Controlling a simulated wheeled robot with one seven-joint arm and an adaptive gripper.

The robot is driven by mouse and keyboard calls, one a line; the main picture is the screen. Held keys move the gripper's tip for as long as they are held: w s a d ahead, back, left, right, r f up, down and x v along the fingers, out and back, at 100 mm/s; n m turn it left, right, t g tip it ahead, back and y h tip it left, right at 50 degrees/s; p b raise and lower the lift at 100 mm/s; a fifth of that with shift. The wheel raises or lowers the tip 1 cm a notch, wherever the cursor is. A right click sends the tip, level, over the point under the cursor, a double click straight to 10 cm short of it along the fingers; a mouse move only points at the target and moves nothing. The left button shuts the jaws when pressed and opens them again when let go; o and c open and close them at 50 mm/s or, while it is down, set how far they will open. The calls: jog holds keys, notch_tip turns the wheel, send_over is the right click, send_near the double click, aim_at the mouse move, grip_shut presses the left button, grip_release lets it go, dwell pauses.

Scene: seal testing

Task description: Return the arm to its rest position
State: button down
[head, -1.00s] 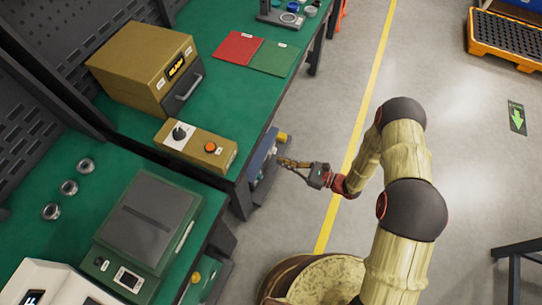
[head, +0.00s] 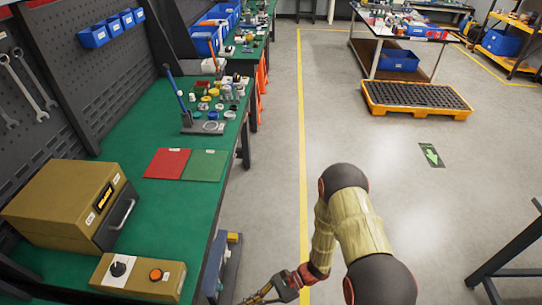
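My arm is bent above the grey floor at the lower right of the head view. My gripper (head: 262,294) is at the bottom edge, to the right of the green workbench (head: 150,212) and apart from it. Its fingers point left and down and are partly cut off by the frame, so I cannot tell whether they are open or shut. I see nothing held in the visible part.
On the bench are a tan box with a handle (head: 70,205), a control box with an orange button (head: 138,277), and red (head: 167,163) and green (head: 206,166) mats. An orange pallet (head: 416,99) lies farther off. The floor between is clear.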

jog(key=d+r+n+t+h, duration=0.4)
jog(key=d+r+n+h, duration=0.85)
jog(key=d+r, duration=1.1)
jog(key=s+d+r+n+t+h, duration=0.1)
jog(key=s+d+r+t, duration=0.2)
jog(key=r+t, duration=0.5)
notch_tip(320, 180, up, 11)
jog(key=shift+d+f+h, duration=0.1)
jog(key=shift+d+h, duration=0.1)
jog(key=shift+h, duration=0.15)
